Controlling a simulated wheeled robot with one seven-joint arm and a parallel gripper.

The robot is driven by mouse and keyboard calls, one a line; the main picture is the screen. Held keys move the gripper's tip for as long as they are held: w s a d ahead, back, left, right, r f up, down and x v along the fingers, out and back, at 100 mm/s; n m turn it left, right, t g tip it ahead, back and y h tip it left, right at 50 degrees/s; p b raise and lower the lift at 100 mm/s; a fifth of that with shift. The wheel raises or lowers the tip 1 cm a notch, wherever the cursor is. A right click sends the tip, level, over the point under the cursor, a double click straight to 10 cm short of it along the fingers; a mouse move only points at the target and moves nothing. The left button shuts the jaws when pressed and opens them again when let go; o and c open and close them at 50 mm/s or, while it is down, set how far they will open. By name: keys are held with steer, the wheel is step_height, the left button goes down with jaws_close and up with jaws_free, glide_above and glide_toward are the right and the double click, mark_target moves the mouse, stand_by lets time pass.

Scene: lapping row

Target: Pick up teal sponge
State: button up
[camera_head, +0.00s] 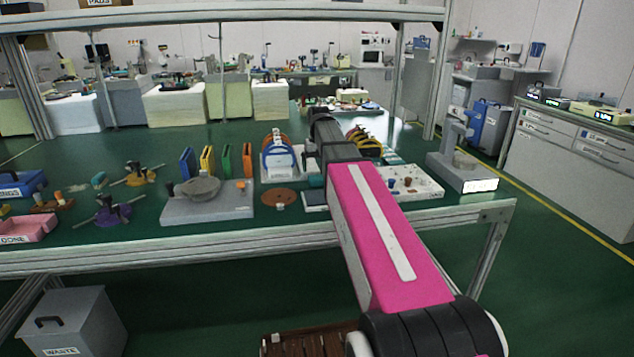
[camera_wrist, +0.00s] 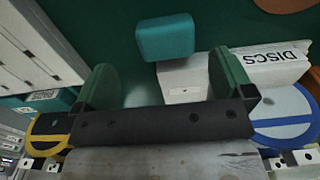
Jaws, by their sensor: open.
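The teal sponge (camera_wrist: 165,37) is a small rounded block on the green surface, just beyond my fingertips in the wrist view. The sponge sits past the fingertips, roughly centred in the gap. In the head view a small teal patch of the sponge (camera_head: 316,182) shows left of my pink arm; my fingers cannot be made out there.
A blue-edged disc (camera_wrist: 285,112) stands to the right and a yellow-edged disc (camera_wrist: 47,128) to the left of my gripper. A brown round disc (camera_head: 280,197) lies flat on the bench. A grey plate (camera_head: 225,205) stands further left; a white tray (camera_head: 425,187) is right of my arm.

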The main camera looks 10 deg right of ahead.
mark_target(317, 176)
steer(key=shift+a+f, duration=0.2)
steer(key=shift+f, duration=1.1)
steer(key=shift+a+f, duration=0.2)
steer(key=shift+f, duration=1.05)
steer(key=c, duration=1)
